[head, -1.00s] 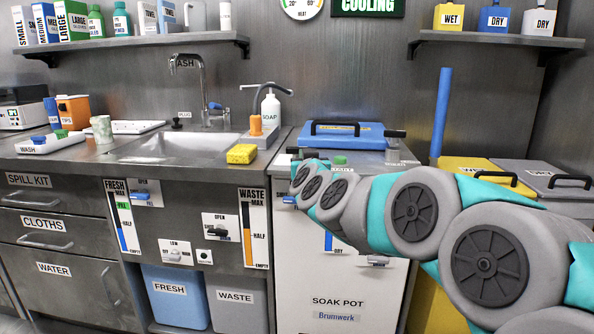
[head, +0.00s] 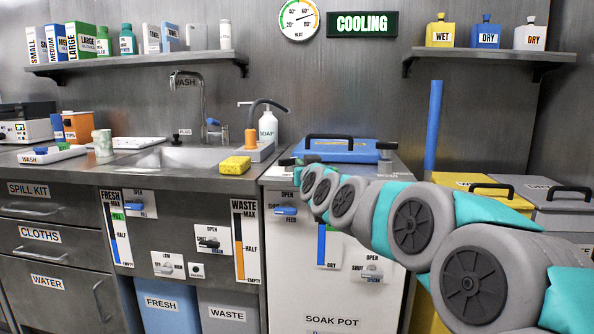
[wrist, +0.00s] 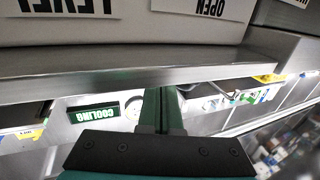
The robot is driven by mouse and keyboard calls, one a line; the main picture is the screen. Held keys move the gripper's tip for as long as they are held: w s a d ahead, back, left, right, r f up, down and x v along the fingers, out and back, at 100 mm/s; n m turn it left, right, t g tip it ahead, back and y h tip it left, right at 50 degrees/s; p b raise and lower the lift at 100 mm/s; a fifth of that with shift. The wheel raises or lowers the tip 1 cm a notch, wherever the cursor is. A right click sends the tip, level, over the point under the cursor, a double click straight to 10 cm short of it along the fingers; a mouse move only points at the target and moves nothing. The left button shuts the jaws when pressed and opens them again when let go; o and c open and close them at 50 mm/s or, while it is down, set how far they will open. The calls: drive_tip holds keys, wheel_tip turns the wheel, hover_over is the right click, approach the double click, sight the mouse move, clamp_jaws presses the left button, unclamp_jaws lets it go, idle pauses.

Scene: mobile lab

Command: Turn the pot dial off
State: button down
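The soak pot (head: 295,285) is a white-fronted unit with a blue lid (head: 345,150) at the centre right of the head view. Its front carries a blue feed lever (head: 285,211), a blue level gauge and a dark lower lever (head: 371,274). A small white plate with a low-marked dial (head: 168,264) sits under the sink, left of the pot. Whether it is the pot's dial I cannot tell. My arm reaches across the pot's upper front, and its end is hidden in the head view. In the wrist view my gripper (wrist: 162,98) has its fingers together, apparently empty, near the pot's labelled front.
A green COOLING sign (head: 362,24) and a round heat gauge (head: 299,18) are on the back wall. The sink (head: 180,157), a yellow sponge (head: 235,166) and a soap bottle (head: 268,127) are left of the pot. Yellow and grey bins (head: 575,206) stand right.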

drive_tip(key=shift+w+d+f+b, duration=0.15)
drive_tip(key=shift+w+d+b, duration=0.25)
drive_tip(key=shift+w, duration=0.2)
drive_tip(key=shift+w+d, duration=0.1)
drive_tip(key=shift+w, duration=0.35)
drive_tip(key=shift+w+b, duration=0.3)
drive_tip(key=shift+w, duration=0.05)
drive_tip(key=shift+s, duration=0.1)
idle(0.8)
